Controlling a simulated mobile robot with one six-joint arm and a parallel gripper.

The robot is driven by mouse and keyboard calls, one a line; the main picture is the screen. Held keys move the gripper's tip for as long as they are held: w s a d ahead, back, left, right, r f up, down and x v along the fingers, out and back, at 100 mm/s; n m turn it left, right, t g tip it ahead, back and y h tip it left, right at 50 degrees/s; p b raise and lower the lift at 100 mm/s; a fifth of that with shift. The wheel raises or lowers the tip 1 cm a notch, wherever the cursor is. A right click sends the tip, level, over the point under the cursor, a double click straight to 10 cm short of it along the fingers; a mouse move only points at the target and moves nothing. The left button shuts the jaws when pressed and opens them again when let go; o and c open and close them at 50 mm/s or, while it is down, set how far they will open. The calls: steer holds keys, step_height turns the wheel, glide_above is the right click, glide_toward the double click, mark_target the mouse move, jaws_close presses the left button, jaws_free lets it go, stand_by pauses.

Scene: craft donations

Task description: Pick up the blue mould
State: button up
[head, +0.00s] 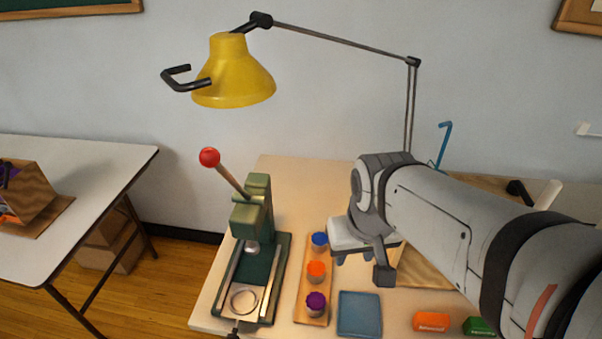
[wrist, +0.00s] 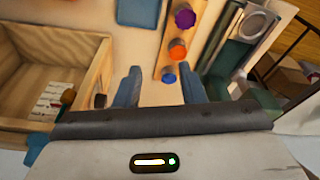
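The blue mould (head: 319,241) stands at the far end of a wooden strip (head: 303,283), in line with an orange one (head: 316,271) and a purple one (head: 316,303). My gripper (head: 353,257) is just right of the blue mould in the head view, pointing down. In the wrist view my gripper (wrist: 161,76) is open, its two blue-grey fingers apart and nothing held. The blue mould (wrist: 168,78) shows between the fingers there, closer to the right finger. I cannot tell its depth relative to the fingertips.
A green press (head: 254,227) with a red-knobbed lever stands left of the strip. A blue tray (head: 359,313), an orange pack (head: 431,321) and a green pack (head: 479,326) lie in front. A wooden crate (wrist: 92,82) is close to my gripper. A yellow lamp (head: 236,72) hangs above.

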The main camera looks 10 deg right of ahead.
steer(key=shift+s+a, duration=0.1)
steer(key=shift+a, duration=0.1)
steer(key=o, duration=0.3)
steer(key=shift+w+a, duration=0.1)
steer(key=shift+w, duration=0.2)
steer(key=o, duration=0.4)
steer(key=w+f, duration=0.1)
steer(key=w, duration=0.2)
steer(key=w+f+n+g+p, duration=0.1)
steer(key=w, duration=0.3)
steer(key=w+f+n+p, duration=0.1)
steer(key=w+f, duration=0.1)
steer(key=w, duration=0.2)
steer(key=shift+w+a+g, duration=0.25)
steer(key=shift+a+g, duration=0.05)
steer(key=n+g+p, duration=0.1)
steer(key=n+p, duration=0.1)
glide_above(320, 240)
steer(key=f, duration=0.9)
steer(key=shift+s+a+f, duration=0.15)
steer(key=shift+s+f, duration=0.15)
steer(key=shift+s, duration=0.05)
steer(key=shift+w+f+p, duration=0.2)
steer(key=shift+f, duration=1.8)
steer(key=shift+w+f+p, duration=0.15)
steer(key=shift+w+f, duration=0.05)
steer(key=shift+f, duration=1.8)
